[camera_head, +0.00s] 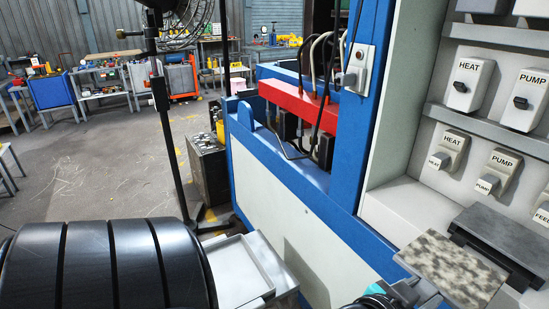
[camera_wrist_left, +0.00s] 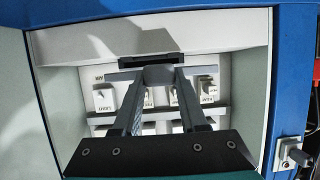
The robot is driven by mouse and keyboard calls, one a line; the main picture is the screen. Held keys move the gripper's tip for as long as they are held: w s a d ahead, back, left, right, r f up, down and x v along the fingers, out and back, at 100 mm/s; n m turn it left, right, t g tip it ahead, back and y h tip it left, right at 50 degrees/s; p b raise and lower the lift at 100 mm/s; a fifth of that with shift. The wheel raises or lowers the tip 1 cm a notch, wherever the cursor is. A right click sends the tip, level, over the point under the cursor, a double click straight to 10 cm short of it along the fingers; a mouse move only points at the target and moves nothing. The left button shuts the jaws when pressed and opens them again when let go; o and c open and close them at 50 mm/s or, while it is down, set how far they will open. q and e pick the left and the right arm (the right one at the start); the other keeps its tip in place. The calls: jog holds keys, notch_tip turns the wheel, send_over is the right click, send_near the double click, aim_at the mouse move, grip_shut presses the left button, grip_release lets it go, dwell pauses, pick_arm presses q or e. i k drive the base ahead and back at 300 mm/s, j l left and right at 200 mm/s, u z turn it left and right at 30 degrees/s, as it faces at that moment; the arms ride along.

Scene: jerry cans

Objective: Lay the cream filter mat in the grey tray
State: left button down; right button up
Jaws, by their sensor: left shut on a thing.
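The cream filter mat (camera_head: 452,268), a flat slab mottled cream and grey, is at the lower right of the head view. My left gripper (camera_head: 407,292) is at its near-left edge, shut on it, partly cut off by the frame. In the left wrist view the two fingers (camera_wrist_left: 158,78) close on the mat, seen edge-on as a thin grey bar (camera_wrist_left: 204,72). The grey tray (camera_head: 268,272), shallow and pale with a low rim, is at bottom centre, left of the mat and apart from it. My right gripper is not in view.
A dark slab-like fitting (camera_head: 497,232) sits on the cabinet ledge just behind the mat. Switches labelled HEAT and PUMP (camera_head: 468,83) line the panel. A blue cabinet frame (camera_head: 318,200) stands between panel and tray. A fan stand (camera_head: 165,130) rises behind the tray.

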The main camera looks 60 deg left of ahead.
aim_at(225, 273)
jog(key=k+j, duration=0.15)
jog(key=j, duration=0.2)
jog(key=k+j, duration=0.15)
jog(key=j, duration=0.2)
jog(key=k+j, duration=0.15)
jog(key=j, duration=0.25)
jog(key=k+j, duration=0.15)
jog(key=j, duration=0.2)
jog(key=k+j, duration=0.15)
jog(key=j, duration=0.2)
jog(key=k+j, duration=0.15)
jog(key=j, duration=0.2)
jog(key=k+j, duration=0.15)
jog(key=j, duration=0.2)
jog(key=k+j, duration=0.15)
jog(key=j, duration=0.2)
jog(key=i, duration=0.35)
